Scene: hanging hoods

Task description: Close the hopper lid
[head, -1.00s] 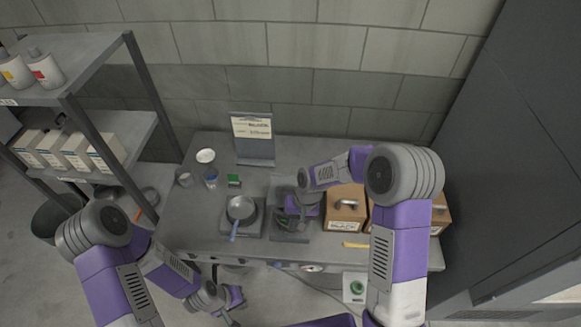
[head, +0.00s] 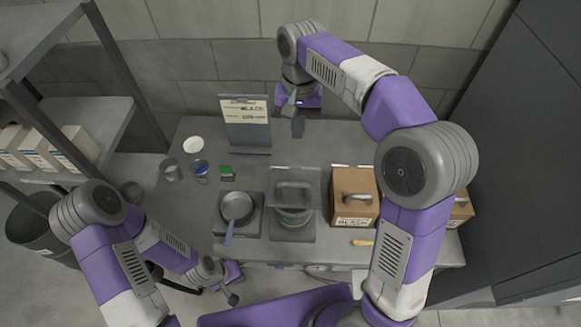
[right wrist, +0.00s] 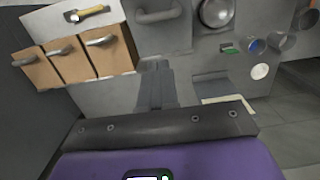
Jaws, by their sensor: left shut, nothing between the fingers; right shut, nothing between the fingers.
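A grey square panel with a bar handle (head: 293,188), which looks like the hopper lid, shows over a round-bodied device on the bench. Its handle also shows at the top of the right wrist view (right wrist: 158,14). I cannot tell whether the panel lies flat or is tilted. My right gripper (head: 289,110) is shut and empty, behind the panel near the back wall and apart from it. Its shut fingers also show in the right wrist view (right wrist: 156,84). My left gripper (head: 231,297) is shut and empty, low in front of the bench.
A pan (head: 237,207) stands left of the panel, and wooden boxes with handles (head: 350,194) stand right. A sign (head: 246,122), a green block (head: 227,173) and cups (head: 200,167) are further back left. A yellow item (head: 362,243) lies at the front edge.

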